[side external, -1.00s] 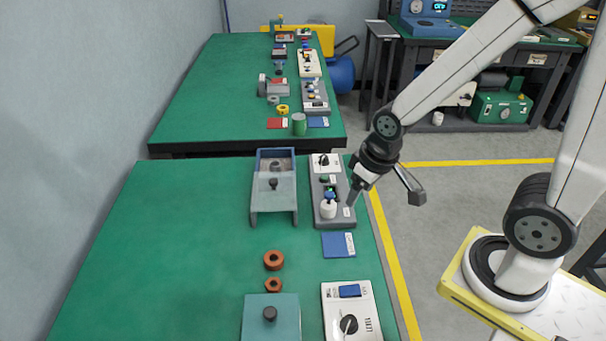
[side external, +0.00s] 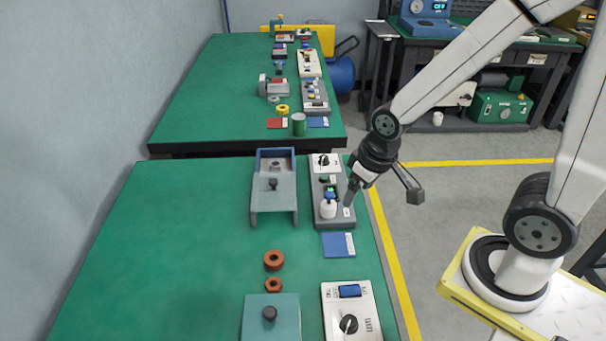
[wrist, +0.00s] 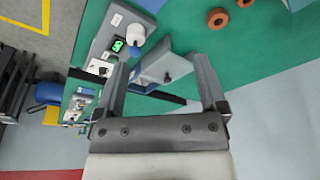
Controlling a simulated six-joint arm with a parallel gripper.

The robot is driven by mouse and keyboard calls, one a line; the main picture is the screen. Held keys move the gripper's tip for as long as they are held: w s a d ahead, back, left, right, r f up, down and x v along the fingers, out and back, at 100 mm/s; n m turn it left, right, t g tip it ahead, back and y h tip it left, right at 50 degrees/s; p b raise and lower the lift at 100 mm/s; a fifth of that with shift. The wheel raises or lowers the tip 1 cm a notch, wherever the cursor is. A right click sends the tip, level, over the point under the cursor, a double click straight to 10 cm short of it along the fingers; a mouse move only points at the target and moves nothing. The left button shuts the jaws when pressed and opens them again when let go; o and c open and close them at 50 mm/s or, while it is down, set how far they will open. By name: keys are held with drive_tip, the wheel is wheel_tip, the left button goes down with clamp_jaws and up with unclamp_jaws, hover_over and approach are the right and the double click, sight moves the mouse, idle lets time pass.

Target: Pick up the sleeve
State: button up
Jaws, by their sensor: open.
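Two brown rings lie on the near green table: a larger round one (side external: 273,260) and a smaller one (side external: 273,285) in front of it. They also show at the top of the wrist view, the larger one (wrist: 218,18) and the smaller one (wrist: 245,2). I cannot tell for certain which of them is the sleeve. My gripper (side external: 383,194) is open and empty, above the table's right edge, apart from both rings. In the wrist view, its two fingers (wrist: 162,66) stand wide apart with nothing held between them.
A grey panel with a white-and-blue bottle-shaped part (side external: 328,208) is just left of my gripper. A grey-blue fixture (side external: 272,215) stands left of that. A blue card (side external: 338,245), a teal block (side external: 285,322) and a white knob box (side external: 338,300) are nearer. The left table is clear.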

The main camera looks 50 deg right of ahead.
drive_tip(key=w+d+n, duration=0.1)
drive_tip(key=w+d, duration=0.1)
drive_tip(key=w, duration=0.8)
drive_tip(key=n+y, duration=0.1)
drive_tip(key=n, duration=0.2)
approach(276, 163)
drive_tip(key=shift+s+a+f+n, duration=0.3)
drive_tip(key=shift+s+a+f, duration=0.05)
drive_tip(key=shift+a+f, duration=0.15)
drive_tip(key=shift+x, duration=1.3)
drive_tip(key=shift+x, duration=2.6)
drive_tip(key=shift+a+r, duration=0.1)
drive_tip(key=shift+c, duration=0.2)
